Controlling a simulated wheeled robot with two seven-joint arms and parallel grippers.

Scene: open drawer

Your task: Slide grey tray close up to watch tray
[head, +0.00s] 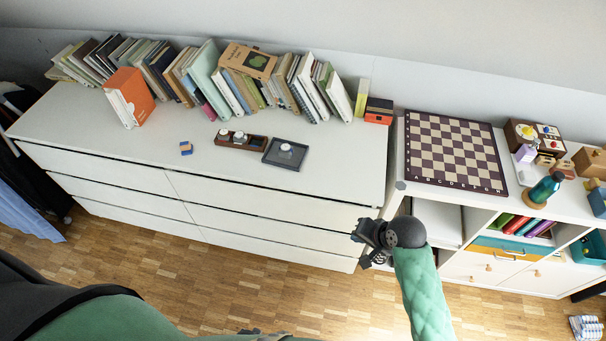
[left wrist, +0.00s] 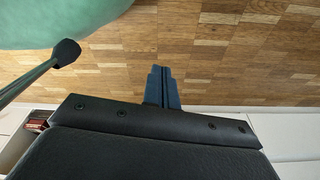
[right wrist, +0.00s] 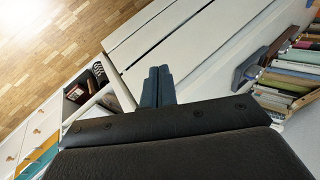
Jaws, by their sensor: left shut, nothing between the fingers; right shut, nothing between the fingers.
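The grey tray (head: 272,160) lies flat on the white dresser top with a small round pale object in it. The brown watch tray (head: 257,144), holding light round items, lies just left of it. The two trays sit very close, and I cannot tell whether they touch. My right gripper (head: 357,238) is shut and empty in front of the dresser's right front edge, apart from the trays; its closed fingers show in the right wrist view (right wrist: 160,82). My left gripper (left wrist: 163,82) is shut and empty over the wooden floor in the left wrist view.
A row of books (head: 215,80) lines the back of the dresser. A small blue item (head: 186,148) lies left of the watch tray. A chessboard (head: 450,150) lies on the right-hand shelf unit. The dresser top right of the grey tray is clear.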

